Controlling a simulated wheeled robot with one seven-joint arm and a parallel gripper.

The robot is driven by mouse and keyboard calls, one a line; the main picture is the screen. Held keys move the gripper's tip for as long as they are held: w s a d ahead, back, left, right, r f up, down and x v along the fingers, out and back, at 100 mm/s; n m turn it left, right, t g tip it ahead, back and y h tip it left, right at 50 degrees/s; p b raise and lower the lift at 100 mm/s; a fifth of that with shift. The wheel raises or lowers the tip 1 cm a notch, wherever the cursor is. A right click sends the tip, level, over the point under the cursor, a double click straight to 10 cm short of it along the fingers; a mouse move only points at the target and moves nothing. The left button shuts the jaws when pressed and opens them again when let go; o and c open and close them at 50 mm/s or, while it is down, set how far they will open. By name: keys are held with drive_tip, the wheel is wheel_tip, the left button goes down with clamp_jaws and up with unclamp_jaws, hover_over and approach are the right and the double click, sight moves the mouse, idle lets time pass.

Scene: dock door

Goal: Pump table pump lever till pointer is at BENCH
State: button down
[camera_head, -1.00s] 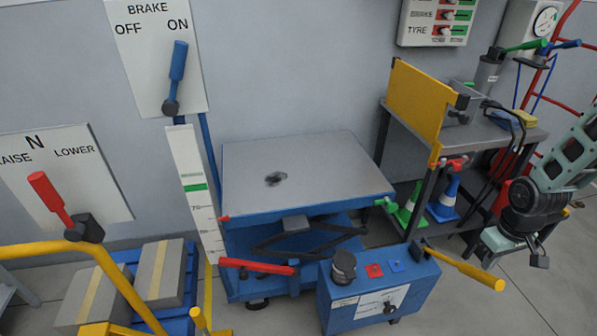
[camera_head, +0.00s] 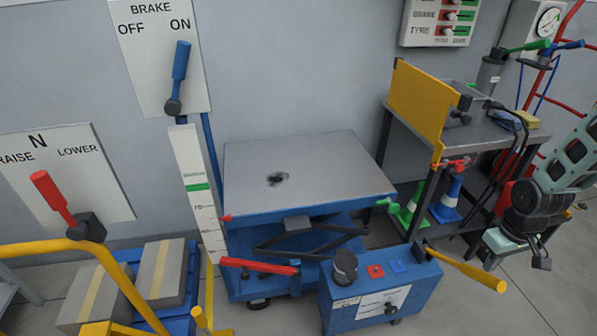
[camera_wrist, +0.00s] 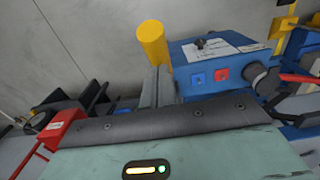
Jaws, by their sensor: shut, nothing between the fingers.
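The blue pump box (camera_head: 380,290) stands on the floor in front of the lift table (camera_head: 300,170). Its yellow lever (camera_head: 465,269) sticks out to the right, sloping down. The white scale post (camera_head: 200,200) left of the table has a green band; its small labels are unreadable. A small red pointer (camera_head: 226,217) at the table's left edge sits below the green band. My gripper (camera_head: 541,262) is shut and empty, right of the lever's end and apart from it in the head view. In the wrist view, the yellow lever end (camera_wrist: 152,46) shows just beyond my fingers (camera_wrist: 160,84).
A workbench (camera_head: 480,130) with a yellow panel stands behind, right of the table, with cones beneath. A red bar (camera_head: 260,266) lies low before the table. The yellow-railed cart (camera_head: 130,290) is at left.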

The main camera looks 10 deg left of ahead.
idle(0.4)
drive_tip(key=shift+f+b, duration=4.9)
drive_tip(key=shift+f, duration=2.8)
wheel_tip(320, 180, up, 16)
drive_tip(key=p, duration=1.3)
drive_tip(key=shift+f, duration=0.3)
drive_tip(key=shift+f+b, duration=4.85)
drive_tip(key=shift+f, duration=2.75)
wheel_tip(320, 180, up, 15)
drive_tip(key=p, duration=1.2)
drive_tip(key=shift+r, duration=0.1)
